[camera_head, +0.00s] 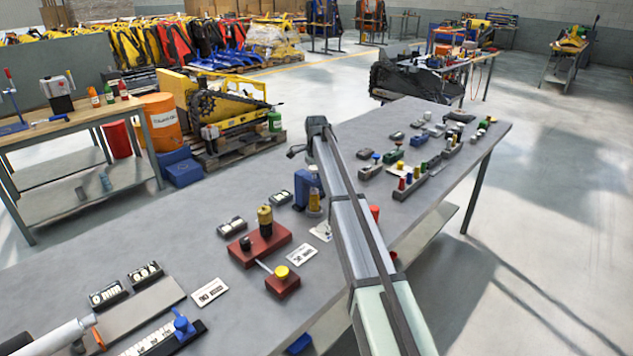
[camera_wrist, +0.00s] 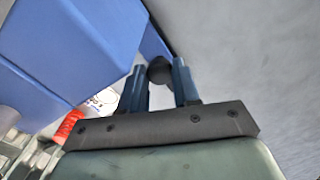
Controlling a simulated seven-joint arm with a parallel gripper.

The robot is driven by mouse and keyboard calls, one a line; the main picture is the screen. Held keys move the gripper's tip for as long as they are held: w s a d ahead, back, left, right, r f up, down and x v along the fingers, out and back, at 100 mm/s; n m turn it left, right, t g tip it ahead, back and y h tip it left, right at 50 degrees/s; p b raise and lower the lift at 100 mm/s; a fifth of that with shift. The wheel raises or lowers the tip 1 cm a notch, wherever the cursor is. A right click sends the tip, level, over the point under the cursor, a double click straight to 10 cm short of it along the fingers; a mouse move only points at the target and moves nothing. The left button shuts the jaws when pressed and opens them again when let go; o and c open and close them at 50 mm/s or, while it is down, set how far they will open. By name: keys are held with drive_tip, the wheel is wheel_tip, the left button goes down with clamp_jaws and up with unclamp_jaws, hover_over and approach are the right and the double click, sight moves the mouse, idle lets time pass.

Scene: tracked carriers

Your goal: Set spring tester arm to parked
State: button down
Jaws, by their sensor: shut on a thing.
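The spring tester appears to be the blue upright device (camera_head: 302,190) in the middle of the bench in the head view, with a yellowish cylinder (camera_head: 315,199) at its front. My arm hides part of it. In the wrist view a large blue body (camera_wrist: 75,45), likely the tester's, fills the upper left. My gripper (camera_wrist: 160,88) is shut on a dark round knob (camera_wrist: 159,70), likely the end of the tester arm. The rest of that arm is hidden, so its position cannot be told.
A dark red fixture (camera_head: 262,243) with a yellow knob stands nearer on the grey bench (camera_head: 150,235). A white card (camera_head: 302,254) lies beside it. Small devices and a row of coloured pegs (camera_head: 412,178) stand to the right. The bench behind the tester is mostly clear.

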drive_tip(key=w+d, duration=0.7)
drive_tip(key=shift+w+d, duration=0.15)
drive_tip(key=shift+w, duration=0.1)
drive_tip(key=c, duration=1.1)
unclamp_jaws()
drive_tip(key=shift+d, duration=0.15)
drive_tip(key=o, duration=0.3)
wheel_tip(320, 180, up, 14)
drive_tip(key=shift+f, duration=0.1)
